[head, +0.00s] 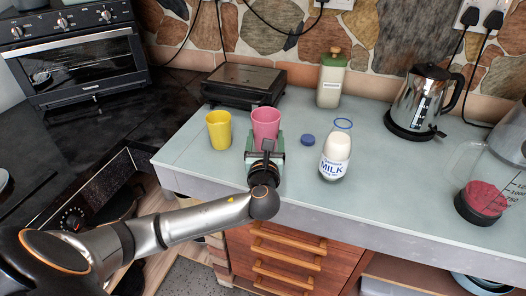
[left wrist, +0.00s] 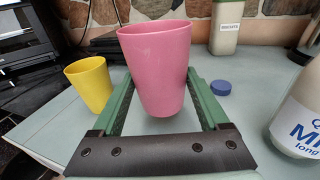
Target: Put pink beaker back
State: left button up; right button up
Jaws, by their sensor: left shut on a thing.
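The pink beaker (head: 265,124) is upright over the pale counter, between the jaws of my left gripper (head: 265,147). In the left wrist view the pink beaker (left wrist: 157,68) stands between the two green fingers of my left gripper (left wrist: 158,106), which is shut on it. Whether its base touches the counter is hard to tell. A yellow beaker (head: 219,129) stands upright just left of it, and it also shows in the left wrist view (left wrist: 90,86). My right gripper is in neither view.
A dark grill (head: 244,85) sits behind the beakers. A blue cap (head: 308,140), a milk bottle (head: 335,157) and a green-topped canister (head: 331,80) stand to the right. A kettle (head: 421,101) and a blender jug (head: 490,175) are farther right.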

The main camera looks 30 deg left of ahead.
pick_arm(q)
jog(key=shift+w+a+f, duration=0.35)
jog(key=shift+a+f, duration=0.05)
jog(key=shift+f, duration=0.2)
jog(key=shift+w+a+f, duration=0.3)
jog(key=shift+a+f, duration=0.05)
jog(key=shift+f, duration=0.25)
jog(key=shift+a+f+b, duration=0.1)
jog(key=shift+f+b, duration=0.25)
jog(key=shift+f, duration=1.35)
jog(key=shift+f, duration=0.15)
jog(key=o, duration=1.4)
jog(key=shift+c, duration=0.2)
jog(key=shift+r, duration=0.25)
jog(key=v, duration=1.2)
